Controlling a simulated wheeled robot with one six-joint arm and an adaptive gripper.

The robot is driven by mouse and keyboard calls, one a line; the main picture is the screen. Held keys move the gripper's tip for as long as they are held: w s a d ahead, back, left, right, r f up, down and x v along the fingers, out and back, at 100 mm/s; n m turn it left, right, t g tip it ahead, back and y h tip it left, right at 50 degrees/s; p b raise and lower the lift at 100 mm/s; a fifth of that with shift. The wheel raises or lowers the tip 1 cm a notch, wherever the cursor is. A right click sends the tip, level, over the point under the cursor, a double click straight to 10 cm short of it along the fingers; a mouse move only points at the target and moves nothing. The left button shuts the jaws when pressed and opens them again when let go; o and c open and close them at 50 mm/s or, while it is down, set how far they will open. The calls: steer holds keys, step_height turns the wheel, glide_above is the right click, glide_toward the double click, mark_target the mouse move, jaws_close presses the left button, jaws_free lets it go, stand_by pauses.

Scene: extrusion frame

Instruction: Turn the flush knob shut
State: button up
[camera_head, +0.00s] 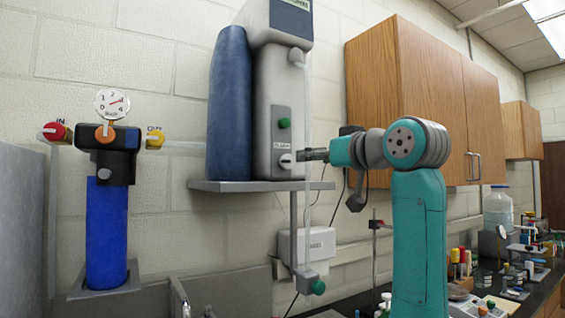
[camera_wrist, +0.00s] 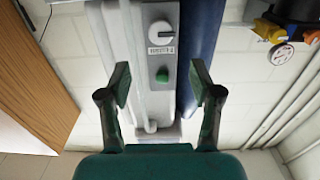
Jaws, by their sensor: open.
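The flush knob (camera_head: 286,160) is a white round dial low on the front panel of a grey wall unit (camera_head: 275,90), under a small label. My gripper (camera_head: 314,155) is just right of the knob in the head view. In the wrist view my gripper (camera_wrist: 160,78) has its fingers spread apart with nothing between them, and the knob lies beyond the fingertips, untouched.
A blue cylinder (camera_head: 228,105) stands left of the unit on the grey shelf (camera_head: 240,186). A blue filter housing (camera_head: 107,230) with a gauge and red and yellow knobs is at left. A wooden cabinet (camera_head: 370,80) hangs behind my arm. A clear tube runs down beside the unit.

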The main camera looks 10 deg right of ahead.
mark_target(289, 160)
steer(key=x, duration=1)
steer(key=shift+w+a, duration=0.1)
steer(key=shift+w, duration=0.2)
steer(key=c, duration=1.1)
